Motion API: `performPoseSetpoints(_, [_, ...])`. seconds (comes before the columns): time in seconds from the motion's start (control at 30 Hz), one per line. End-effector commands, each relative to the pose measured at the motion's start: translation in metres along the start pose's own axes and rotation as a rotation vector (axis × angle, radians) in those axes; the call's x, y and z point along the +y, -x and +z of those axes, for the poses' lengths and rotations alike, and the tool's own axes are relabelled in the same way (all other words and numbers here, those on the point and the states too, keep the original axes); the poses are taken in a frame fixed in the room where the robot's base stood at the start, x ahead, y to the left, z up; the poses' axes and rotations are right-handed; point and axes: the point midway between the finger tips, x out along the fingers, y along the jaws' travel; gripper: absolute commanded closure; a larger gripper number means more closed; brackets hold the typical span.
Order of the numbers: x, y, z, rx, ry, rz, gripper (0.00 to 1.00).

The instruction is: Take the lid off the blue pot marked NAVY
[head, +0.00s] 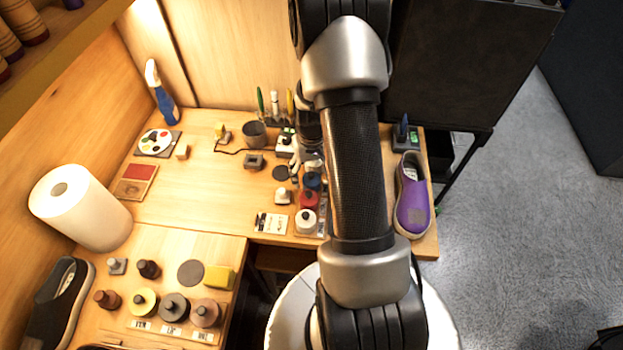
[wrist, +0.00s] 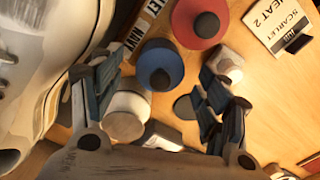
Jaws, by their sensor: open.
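The blue pot (wrist: 160,64), with a dark round knob on its lid, shows from above in the wrist view, beside a label (wrist: 131,32) reading NAVY. Its lid appears to be on. In the head view the blue pot (head: 312,181) stands behind the red pot (head: 309,200), partly beside my arm. My gripper (wrist: 160,76) is open and empty, with a finger on each side of the blue pot in the picture. The fingers look apart from the lid, though the height between them is hard to judge. My arm hides much of the gripper in the head view.
The red pot also shows in the wrist view (wrist: 200,20). A white pot (head: 306,219) stands in front of it. A purple sneaker (head: 411,205) lies right of my arm.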

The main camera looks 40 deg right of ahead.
Motion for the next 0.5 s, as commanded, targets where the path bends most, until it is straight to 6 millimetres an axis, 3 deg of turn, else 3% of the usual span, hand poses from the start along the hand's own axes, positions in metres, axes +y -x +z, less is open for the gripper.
performPoseSetpoints(0.5, [0.0,0.0007,0.0001,0.0,0.0,0.0,0.61])
